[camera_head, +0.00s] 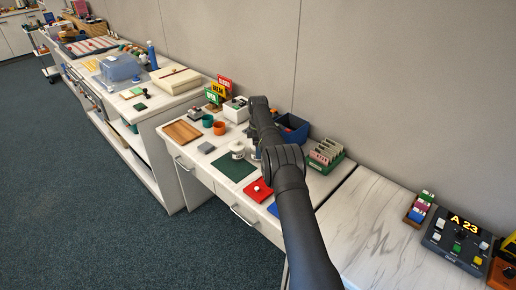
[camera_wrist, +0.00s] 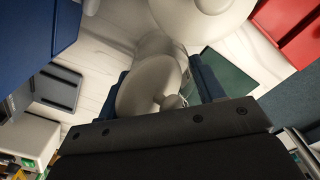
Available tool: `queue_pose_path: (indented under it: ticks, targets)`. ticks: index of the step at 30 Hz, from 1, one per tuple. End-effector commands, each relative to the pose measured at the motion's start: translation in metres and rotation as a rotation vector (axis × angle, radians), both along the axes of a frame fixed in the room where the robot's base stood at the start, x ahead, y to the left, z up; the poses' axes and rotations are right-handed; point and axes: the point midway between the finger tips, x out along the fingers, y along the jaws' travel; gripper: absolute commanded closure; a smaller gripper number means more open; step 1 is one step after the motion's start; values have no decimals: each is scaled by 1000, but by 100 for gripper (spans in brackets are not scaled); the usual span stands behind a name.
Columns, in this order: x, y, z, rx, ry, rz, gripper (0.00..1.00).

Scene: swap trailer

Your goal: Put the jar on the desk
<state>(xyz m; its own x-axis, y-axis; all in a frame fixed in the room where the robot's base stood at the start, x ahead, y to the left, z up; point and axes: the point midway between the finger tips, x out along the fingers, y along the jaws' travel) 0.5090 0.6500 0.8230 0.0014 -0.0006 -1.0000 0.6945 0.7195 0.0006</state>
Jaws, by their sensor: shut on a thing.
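My gripper (camera_wrist: 165,88) is shut on a pale, rounded, lidded piece that looks like the jar (camera_wrist: 150,82), between its two dark blue fingers. A second pale, round form (camera_wrist: 205,18) is close to it at the top of the wrist view. In the head view a white lidded vessel (camera_head: 238,151) shows at the far edge of the dark green mat (camera_head: 234,167), just left of my arm. My arm hides the fingertips there, and I cannot tell which pale form this is. The pale desk top (camera_head: 208,171) lies around the mat.
A red tray (camera_head: 259,190) lies in front of the mat. Orange (camera_head: 219,128) and green cups stand behind it, with a brown board (camera_head: 182,132) to the left. A dark blue bin (camera_head: 293,129) and a card rack (camera_head: 325,155) stand right of my arm.

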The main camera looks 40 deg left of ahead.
Motion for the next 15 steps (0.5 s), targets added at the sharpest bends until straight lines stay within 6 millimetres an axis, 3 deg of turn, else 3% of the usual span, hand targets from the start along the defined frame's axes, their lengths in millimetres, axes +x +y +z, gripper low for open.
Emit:
queue_pose_path:
  ticks: [3, 4, 6, 7, 15]
  targets:
    - [0, 0, -3, 0, 0, 0, 100]
    - [0, 0, -3, 0, 0, 0, 34]
    - [0, 0, -3, 0, 0, 0, 21]
    - [0, 0, -3, 0, 0, 0, 17]
    - [0, 0, -2, 0, 0, 0, 17]
